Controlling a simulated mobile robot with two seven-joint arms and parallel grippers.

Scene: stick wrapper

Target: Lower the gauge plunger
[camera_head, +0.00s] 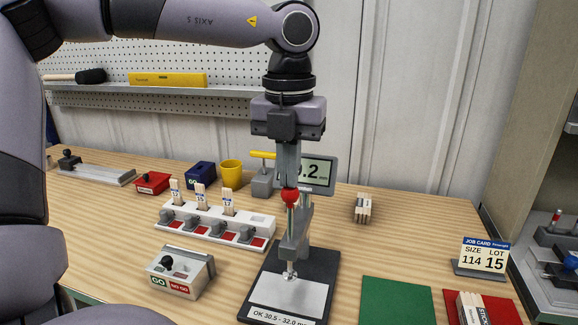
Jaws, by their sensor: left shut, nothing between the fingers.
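The gauge stands on a black base (252,299) with a silver plate (288,297) marked OK 30.5 - 32.0 mm. Its red ball knob (290,195) is on the plunger, and the plunger's tip (290,271) is low over the plate. The grey display (320,172) reads a value ending in .2, partly hidden behind my arm. My left gripper (289,184) points straight down, shut and empty, with its fingertips right at the top of the red knob. I cannot tell whether they touch. My right gripper is out of view.
A white rack (215,223) with upright stick bundles stands left of the gauge; a GO/NO-GO box (180,272) is nearer. Green (398,302) and red (499,311) mats and a job card (484,256) are at right.

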